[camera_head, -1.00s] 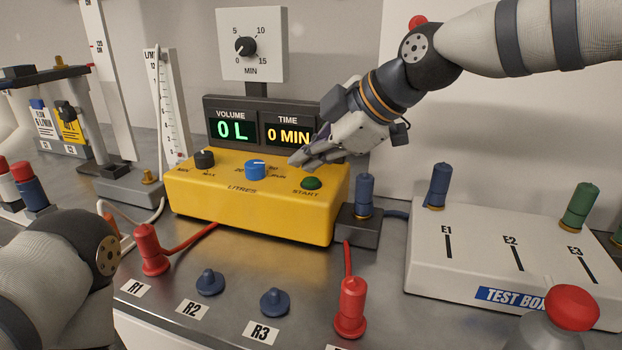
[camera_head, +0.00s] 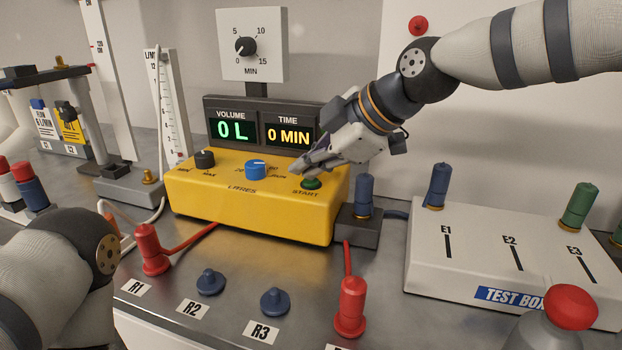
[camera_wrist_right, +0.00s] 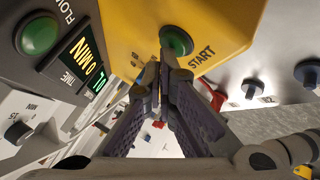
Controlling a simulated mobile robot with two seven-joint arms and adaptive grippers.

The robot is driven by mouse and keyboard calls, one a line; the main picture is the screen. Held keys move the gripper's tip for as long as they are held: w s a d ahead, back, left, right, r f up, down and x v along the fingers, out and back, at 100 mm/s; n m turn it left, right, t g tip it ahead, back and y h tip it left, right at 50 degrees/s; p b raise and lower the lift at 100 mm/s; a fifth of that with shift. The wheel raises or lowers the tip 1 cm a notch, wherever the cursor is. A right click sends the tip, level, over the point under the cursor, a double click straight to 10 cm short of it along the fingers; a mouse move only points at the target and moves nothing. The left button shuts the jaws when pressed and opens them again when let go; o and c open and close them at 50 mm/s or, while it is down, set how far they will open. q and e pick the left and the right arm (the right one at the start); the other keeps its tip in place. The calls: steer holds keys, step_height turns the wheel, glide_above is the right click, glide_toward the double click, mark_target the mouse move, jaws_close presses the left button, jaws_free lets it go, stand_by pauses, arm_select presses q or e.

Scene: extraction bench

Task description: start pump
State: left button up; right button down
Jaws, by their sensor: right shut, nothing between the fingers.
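The yellow pump box (camera_head: 245,208) stands on the bench with a green START button (camera_head: 311,184) at the right of its top. Its displays (camera_head: 260,129) read 0 L and 0 MIN. My right gripper (camera_head: 304,170) is shut and empty, its fingertips at the START button and partly over it. In the right wrist view the closed fingertips (camera_wrist_right: 161,72) point toward the green button (camera_wrist_right: 176,41) beside the word START. I cannot tell whether they touch it. My left arm comes in at lower left; its gripper is out of view.
A blue LITRES knob (camera_head: 256,169) and a black knob (camera_head: 204,159) sit left of the button. A blue plug (camera_head: 364,194) stands close to the box's right. The white test box (camera_head: 510,250) is further right.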

mark_target(309, 182)
steer(key=shift+f, duration=0.25)
steer(key=shift+r, duration=0.9)
steer(key=shift+r, duration=0.1)
steer(key=shift+r+p, duration=0.35)
steer(key=shift+r, duration=2.05)
